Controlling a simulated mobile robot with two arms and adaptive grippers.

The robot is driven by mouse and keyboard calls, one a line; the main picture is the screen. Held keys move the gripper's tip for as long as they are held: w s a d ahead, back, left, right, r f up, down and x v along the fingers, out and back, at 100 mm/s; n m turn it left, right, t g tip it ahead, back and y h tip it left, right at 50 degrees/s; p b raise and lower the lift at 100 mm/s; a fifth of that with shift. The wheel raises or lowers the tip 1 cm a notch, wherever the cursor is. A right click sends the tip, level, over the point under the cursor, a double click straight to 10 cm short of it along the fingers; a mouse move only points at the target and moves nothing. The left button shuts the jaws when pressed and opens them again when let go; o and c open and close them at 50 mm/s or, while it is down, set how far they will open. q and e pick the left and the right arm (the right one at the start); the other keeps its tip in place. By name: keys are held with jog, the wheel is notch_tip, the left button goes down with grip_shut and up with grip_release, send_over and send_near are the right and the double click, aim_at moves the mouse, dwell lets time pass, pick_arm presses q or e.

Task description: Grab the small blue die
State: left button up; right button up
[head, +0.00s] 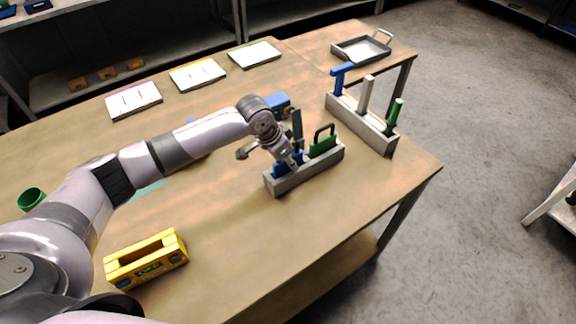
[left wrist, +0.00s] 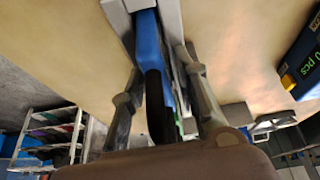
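The small blue die (head: 280,170) stands in the left end of a low grey rack (head: 310,176). In the left wrist view the blue die (left wrist: 149,45) and its black handle (left wrist: 158,105) lie between my left gripper's two fingers. My left gripper (head: 292,160) comes down over the die in the head view; the left wrist view shows its fingers (left wrist: 162,75) apart, with a visible gap on the right side of the handle. The arm and fingers partly hide the die. A green die (head: 323,146) with a dark handle stands in the same rack. My right gripper is not in view.
A larger rack (head: 376,134) with blue, white and green handled tools stands behind to the right. A blue box (head: 278,103) is behind the gripper. A yellow box (head: 147,262) sits at the front left, a green cup (head: 31,198) at far left. The front right tabletop is clear.

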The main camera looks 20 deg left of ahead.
pick_arm(q)
grip_shut()
jog(key=shift+w+r, duration=0.1)
jog(key=shift+r, duration=0.05)
dwell(0.6)
